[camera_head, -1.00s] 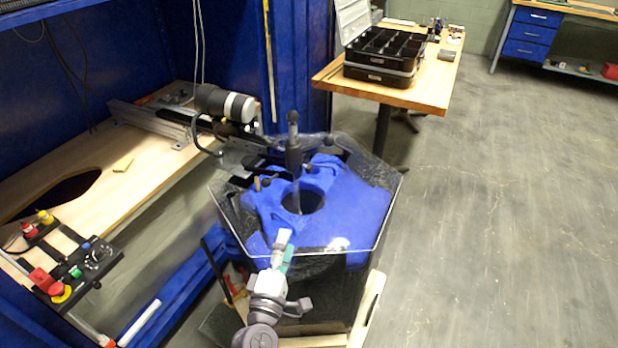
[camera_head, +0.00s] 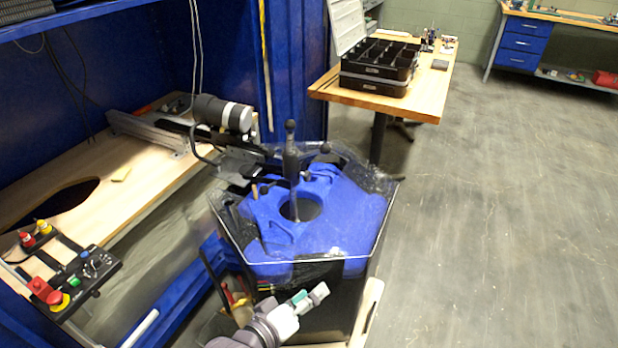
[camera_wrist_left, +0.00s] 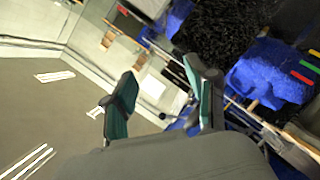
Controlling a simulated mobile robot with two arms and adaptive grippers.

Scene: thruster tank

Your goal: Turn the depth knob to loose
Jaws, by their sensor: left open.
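The clear-walled tank (camera_head: 378,238) with a blue insert (camera_head: 350,215) stands in the middle of the head view. A black upright shaft (camera_head: 291,160) with a round top rises over the round hole in the insert. Small black knobs show around it, one at the back (camera_head: 326,147) and one at the left (camera_head: 264,189). I cannot tell which is the depth knob. My left gripper (camera_head: 311,297) is in front of the tank, below its front rim, apart from the knobs. In the left wrist view the gripper (camera_wrist_left: 160,100) is open and empty, with green finger pads.
A black control box (camera_head: 85,275) with red, yellow and green buttons is at the left on a wooden bench (camera_head: 135,195). A grey-black motor cylinder (camera_head: 222,112) lies behind the tank. A wooden table (camera_head: 430,95) holds a black organizer case (camera_head: 375,75). The floor at right is clear.

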